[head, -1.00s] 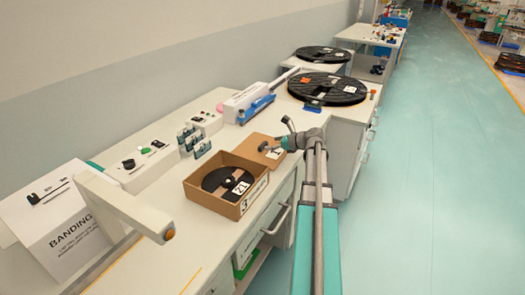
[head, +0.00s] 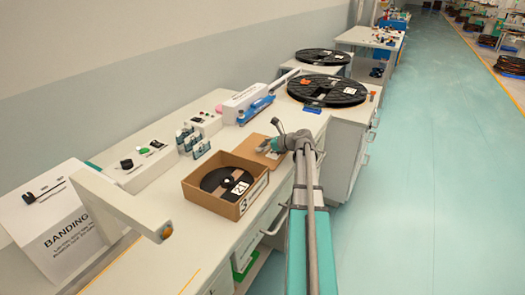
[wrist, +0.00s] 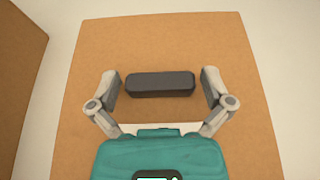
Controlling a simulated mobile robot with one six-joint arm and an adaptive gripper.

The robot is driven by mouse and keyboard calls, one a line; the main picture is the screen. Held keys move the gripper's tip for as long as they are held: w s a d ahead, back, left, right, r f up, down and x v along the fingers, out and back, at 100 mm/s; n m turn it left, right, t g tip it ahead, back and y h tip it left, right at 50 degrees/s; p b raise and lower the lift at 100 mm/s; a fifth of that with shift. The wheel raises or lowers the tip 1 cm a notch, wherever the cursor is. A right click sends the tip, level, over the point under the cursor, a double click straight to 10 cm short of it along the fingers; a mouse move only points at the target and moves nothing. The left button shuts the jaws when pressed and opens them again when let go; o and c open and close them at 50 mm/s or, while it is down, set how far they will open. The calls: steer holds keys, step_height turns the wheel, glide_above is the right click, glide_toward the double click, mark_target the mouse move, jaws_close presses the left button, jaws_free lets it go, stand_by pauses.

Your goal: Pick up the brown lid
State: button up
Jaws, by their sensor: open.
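The brown lid (wrist: 205,55) lies flat on the white counter and fills most of the wrist view. A dark bar-shaped handle (wrist: 160,84) stands on its middle. My gripper (wrist: 160,82) is open, with one finger on each side of the handle and a gap at both ends. In the head view the lid (head: 254,147) lies just behind the brown box, partly covered by my gripper (head: 269,147). A white label on the lid is mostly hidden by my gripper body in the wrist view.
The open brown box (head: 204,200) holding a black reel (head: 222,180) stands close to the lid. Large black reels (head: 328,89) lie farther back. A white banding machine (head: 55,220) stands at the front left. The aisle floor (head: 430,180) is clear.

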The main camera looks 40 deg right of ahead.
steer(key=c, duration=0.9)
steer(key=shift+o, duration=0.2)
steer(key=shift+r, duration=0.1)
step_height(320, 180, up, 2)
steer(key=p, duration=0.2)
steer(key=shift+r+p, duration=0.25)
steer(key=shift+p, duration=0.15)
steer(key=s+d+r+p, duration=0.2)
steer(key=s+r+p, duration=0.8)
steer(key=s, duration=0.4)
steer(key=shift+r, duration=0.15)
